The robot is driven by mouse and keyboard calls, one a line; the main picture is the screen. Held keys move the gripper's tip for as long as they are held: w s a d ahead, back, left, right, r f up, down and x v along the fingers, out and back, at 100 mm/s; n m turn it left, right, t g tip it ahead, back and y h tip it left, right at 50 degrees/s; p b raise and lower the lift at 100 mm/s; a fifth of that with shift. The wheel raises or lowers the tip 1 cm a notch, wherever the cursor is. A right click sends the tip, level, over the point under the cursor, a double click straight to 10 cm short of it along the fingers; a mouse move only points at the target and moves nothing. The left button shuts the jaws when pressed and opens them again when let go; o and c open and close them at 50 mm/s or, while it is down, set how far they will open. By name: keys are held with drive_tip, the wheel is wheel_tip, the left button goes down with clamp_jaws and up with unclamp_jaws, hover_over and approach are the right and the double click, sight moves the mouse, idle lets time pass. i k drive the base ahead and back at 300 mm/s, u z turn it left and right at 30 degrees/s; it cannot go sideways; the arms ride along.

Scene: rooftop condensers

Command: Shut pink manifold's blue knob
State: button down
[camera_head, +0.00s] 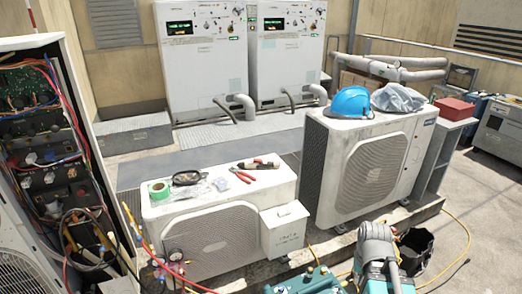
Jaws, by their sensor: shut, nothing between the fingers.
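A small gauge manifold (177,268) with a pinkish body hangs at the lower left, in front of the near condenser unit. A round dial gauge (176,255) sits at its top. Red, yellow and blue hoses run close by it. Its knobs are too small to tell apart, and I cannot see how the blue knob is turned. My gripper is not in view.
The near condenser (216,240) carries red pliers (243,177), green tape (159,189) and small items. An open electrical cabinet (77,60) with loose wires stands left. A grey-and-teal machine (377,250) and black bucket (414,248) stand front right. Open floor lies right.

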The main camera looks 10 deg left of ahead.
sight(161, 278)
drive_tip(key=u, duration=1.6)
drive_tip(key=k, duration=0.45)
drive_tip(key=u, duration=0.15)
drive_tip(key=i, duration=0.5)
drive_tip(key=z, duration=0.05)
